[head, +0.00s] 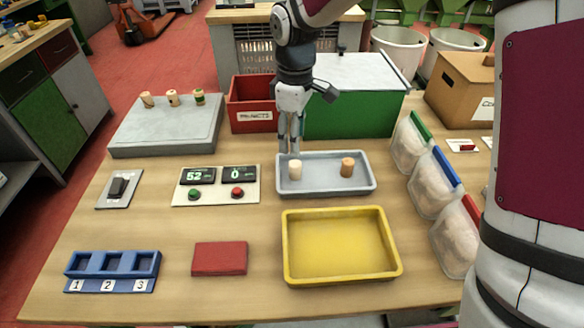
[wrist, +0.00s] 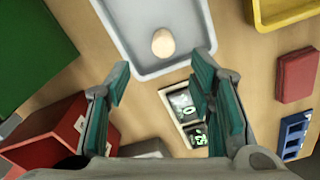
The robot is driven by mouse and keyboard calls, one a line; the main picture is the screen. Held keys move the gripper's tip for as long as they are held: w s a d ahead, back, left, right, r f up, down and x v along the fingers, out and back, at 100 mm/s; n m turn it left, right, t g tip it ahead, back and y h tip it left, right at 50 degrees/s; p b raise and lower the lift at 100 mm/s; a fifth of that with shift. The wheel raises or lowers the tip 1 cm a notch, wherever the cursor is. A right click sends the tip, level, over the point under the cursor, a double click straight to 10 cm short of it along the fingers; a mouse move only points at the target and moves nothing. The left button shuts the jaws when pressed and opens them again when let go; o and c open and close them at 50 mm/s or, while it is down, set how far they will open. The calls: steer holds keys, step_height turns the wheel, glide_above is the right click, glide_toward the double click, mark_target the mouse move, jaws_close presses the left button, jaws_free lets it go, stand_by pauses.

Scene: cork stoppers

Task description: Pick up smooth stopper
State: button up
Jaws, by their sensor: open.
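A pale stopper (head: 295,170) stands upright in the left part of the grey tray (head: 326,192). A darker brown stopper (head: 347,167) stands in the right part of the same tray. The pale one looks the more even in surface, but their texture is too small to judge surely. My gripper (head: 289,151) points down above the tray's back left edge, close to the pale stopper. In the wrist view my gripper (wrist: 162,68) is open and empty, with the pale stopper (wrist: 163,43) just ahead of the gap between its fingers, not touched.
A red bin (head: 250,104) and a green box (head: 350,118) stand behind the tray. A grey slab (head: 165,134) with several stoppers is at back left. A yellow tray (head: 340,250) lies in front. Filled bags (head: 430,185) line the right. A button panel (head: 216,186) lies left.

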mark_target(296, 164)
step_height(296, 164, down, 3)
steer(key=shift+f, duration=0.15)
steer(key=shift+s+d+f, duration=0.1)
steer(key=shift+s+f, duration=0.05)
steer(key=shift+f, duration=1.2)
steer(key=shift+s+d+f, duration=0.1)
steer(key=shift+s+f, duration=0.05)
steer(key=shift+f, duration=1.15)
steer(key=c, duration=0.8)
